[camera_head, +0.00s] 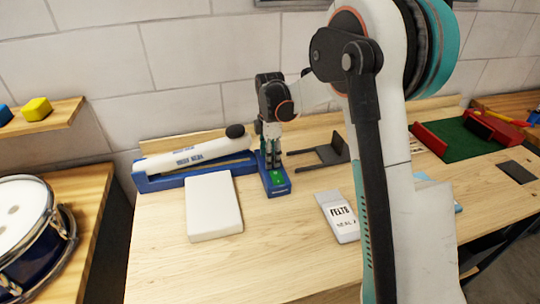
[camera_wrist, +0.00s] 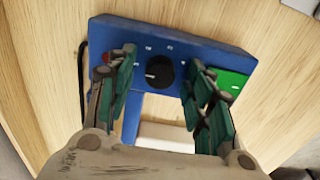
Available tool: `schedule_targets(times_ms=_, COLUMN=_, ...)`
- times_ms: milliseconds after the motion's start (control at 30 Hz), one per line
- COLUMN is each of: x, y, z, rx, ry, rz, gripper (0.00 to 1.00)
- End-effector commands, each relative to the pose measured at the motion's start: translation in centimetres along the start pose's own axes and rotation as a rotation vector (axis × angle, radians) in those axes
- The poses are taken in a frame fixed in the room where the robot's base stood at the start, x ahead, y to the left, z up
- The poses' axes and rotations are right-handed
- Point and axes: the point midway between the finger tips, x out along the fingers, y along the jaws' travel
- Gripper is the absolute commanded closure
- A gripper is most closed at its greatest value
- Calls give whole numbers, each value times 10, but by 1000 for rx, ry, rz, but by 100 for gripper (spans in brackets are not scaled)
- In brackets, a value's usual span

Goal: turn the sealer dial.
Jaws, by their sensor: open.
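The sealer's blue control panel (camera_wrist: 215,52) fills the upper middle of the wrist view. Its round black dial (camera_wrist: 158,72) has a white pointer mark toward the left, with small white marks around it on the panel. My gripper (camera_wrist: 161,82) is open, one finger on each side of the dial, with visible gaps to it. In the head view my gripper (camera_head: 271,158) points down over the panel (camera_head: 278,191); the dial is hidden there. The sealer's white arm (camera_head: 185,155) lies over its blue base (camera_head: 150,184), left of the panel.
A green patch (camera_wrist: 234,84) is on the panel's right end, and a red part shows behind the left finger. A white block (camera_head: 213,207) lies in front of the sealer.

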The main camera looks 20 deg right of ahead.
Motion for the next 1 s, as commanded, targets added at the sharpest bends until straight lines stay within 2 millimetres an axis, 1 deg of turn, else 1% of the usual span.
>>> schedule_targets(times_ms=67, x=0, y=0, z=0, rx=0, ry=0, rz=0, gripper=52)
schedule_targets(times_ms=100, x=0, y=0, z=0, rx=0, ry=0, rz=0, gripper=61)
schedule_targets(times_ms=167, x=0, y=0, z=0, rx=0, ry=0, rz=0, gripper=75)
schedule_targets(times_ms=200, x=0, y=0, z=0, rx=0, ry=0, rz=0, gripper=84)
schedule_targets(times_ms=267, x=0, y=0, z=0, rx=0, ry=0, rz=0, gripper=98)
schedule_targets(times_ms=500, x=0, y=0, z=0, rx=6, ry=0, rz=0, gripper=98)
schedule_targets(times_ms=667, x=-1, y=0, z=0, rx=42, ry=0, rz=0, gripper=98)
schedule_targets(times_ms=867, x=-1, y=0, z=0, rx=153, ry=0, rz=0, gripper=98)
schedule_targets(times_ms=1000, x=-1, y=0, z=0, rx=270, ry=0, rz=0, gripper=98)
